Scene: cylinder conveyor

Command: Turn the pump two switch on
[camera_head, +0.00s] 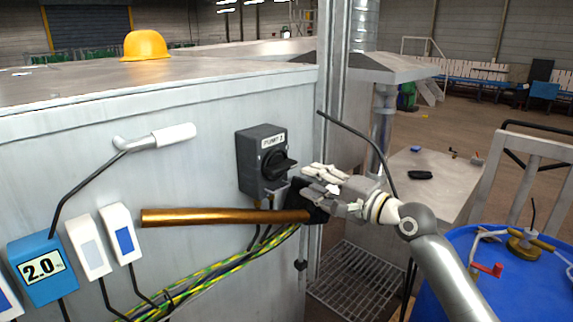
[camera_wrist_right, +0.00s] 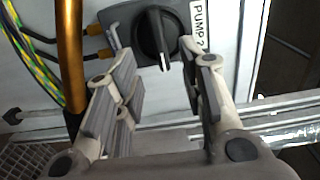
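The pump two switch (camera_head: 263,160) is a dark grey box with a black rotary knob (camera_head: 276,163), fixed to the metal cabinet's side. Its label reads like "PUMP 2". In the right wrist view the knob (camera_wrist_right: 158,38) lies just beyond and between the fingertips, its grip bar pointing towards the camera. My right gripper (camera_head: 299,180) is open in front of the box's lower right, fingers apart and empty. It appears not to touch the knob. My left gripper is not in view.
A copper pipe (camera_head: 220,217) and green-yellow cables (camera_head: 215,268) run below the switch, close to the right gripper. A metal post (camera_head: 331,110) stands just right of it. A blue barrel (camera_head: 510,270) is at lower right. A yellow helmet (camera_head: 145,45) lies on the cabinet.

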